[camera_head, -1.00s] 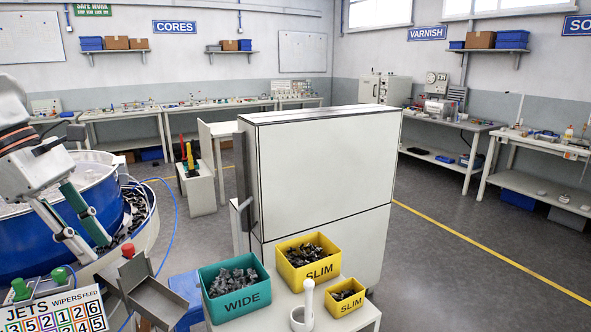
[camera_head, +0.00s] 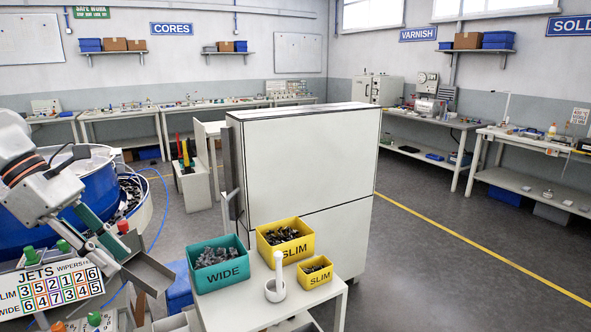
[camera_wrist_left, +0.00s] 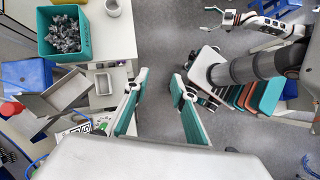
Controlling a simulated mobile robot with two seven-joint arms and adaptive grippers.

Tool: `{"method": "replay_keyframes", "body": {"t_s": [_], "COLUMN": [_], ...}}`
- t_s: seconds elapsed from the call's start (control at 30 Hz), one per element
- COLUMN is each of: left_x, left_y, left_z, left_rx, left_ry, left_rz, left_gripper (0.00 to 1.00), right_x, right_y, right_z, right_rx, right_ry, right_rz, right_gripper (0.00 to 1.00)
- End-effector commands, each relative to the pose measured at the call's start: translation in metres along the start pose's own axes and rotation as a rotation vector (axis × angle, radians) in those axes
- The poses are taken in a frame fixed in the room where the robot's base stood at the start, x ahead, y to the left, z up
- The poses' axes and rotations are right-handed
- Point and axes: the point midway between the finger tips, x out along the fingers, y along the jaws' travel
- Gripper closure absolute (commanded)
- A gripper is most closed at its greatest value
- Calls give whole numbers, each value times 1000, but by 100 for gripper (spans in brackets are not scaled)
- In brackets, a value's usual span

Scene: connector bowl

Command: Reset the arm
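My left gripper (camera_head: 114,257) reaches in from the left in the head view, over the vibratory feeder side and close to the metal chute. In the left wrist view its two teal-padded fingers (camera_wrist_left: 160,84) stand well apart with only floor between them, so it is open and empty. My right arm is outside the head view. In the left wrist view a grey and black arm, which looks like my right one, shows at the upper right (camera_wrist_left: 250,68); its finger opening is not clear.
A white stand (camera_head: 240,318) holds a teal WIDE bin (camera_head: 221,279), two yellow SLIM bins (camera_head: 285,252) and a white mortar-like cup (camera_head: 276,291). A metal chute (camera_head: 148,271), JETS board (camera_head: 50,285) and blue bowl feeder (camera_head: 25,230) crowd the left. Floor at right is clear.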

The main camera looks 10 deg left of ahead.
Motion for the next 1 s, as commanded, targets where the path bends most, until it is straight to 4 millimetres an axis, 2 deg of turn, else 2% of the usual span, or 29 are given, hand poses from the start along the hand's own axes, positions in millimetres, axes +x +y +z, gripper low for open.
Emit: {"method": "replay_keyframes", "body": {"t_s": [0.03,0.27,0.4,0.57,0.67,0.8,1.0], "left_x": [13,72,112,155,183,226,295], "left_y": [2,14,24,37,44,50,39], "left_z": [0,6,8,1,-10,-34,-76], "left_rx": [-37,-285,-534,-869,-1098,-1444,-1944], "left_ry": [-56,-358,-585,-824,-957,-1118,-1284], "left_rz": [-16,-84,-143,-216,-264,-333,-426], "left_gripper": [74,74,74,74,74,74,74], "right_x": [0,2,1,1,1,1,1], "right_y": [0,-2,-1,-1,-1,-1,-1], "right_z": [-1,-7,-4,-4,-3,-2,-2], "right_rx": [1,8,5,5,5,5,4], "right_ry": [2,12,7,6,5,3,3], "right_rz": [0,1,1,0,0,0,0], "right_gripper": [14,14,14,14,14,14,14]}}
